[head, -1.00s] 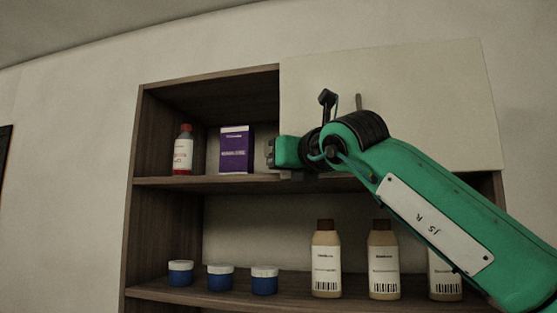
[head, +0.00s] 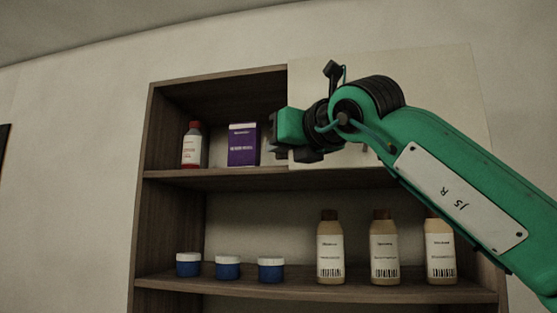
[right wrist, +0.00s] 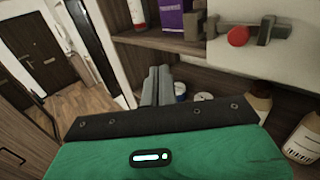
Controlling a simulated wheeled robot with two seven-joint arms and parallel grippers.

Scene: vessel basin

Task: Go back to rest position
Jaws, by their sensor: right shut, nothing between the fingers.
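My right gripper (head: 276,132) is in front of the cabinet's upper shelf, just right of the purple box (head: 243,145) in the head view. Its arm crosses the cream door panel (head: 440,90) from the right. In the right wrist view its grey fingers (right wrist: 157,84) are together and empty, apart from the shelves and the items. My left gripper is not in view.
A red-capped bottle (head: 193,146) stands left of the purple box. Below are several blue jars with white lids (head: 228,268) and brown-capped bottles (head: 330,250). The right wrist view shows a grey handle with a red end (right wrist: 238,36) and wooden floor (right wrist: 86,95) at left.

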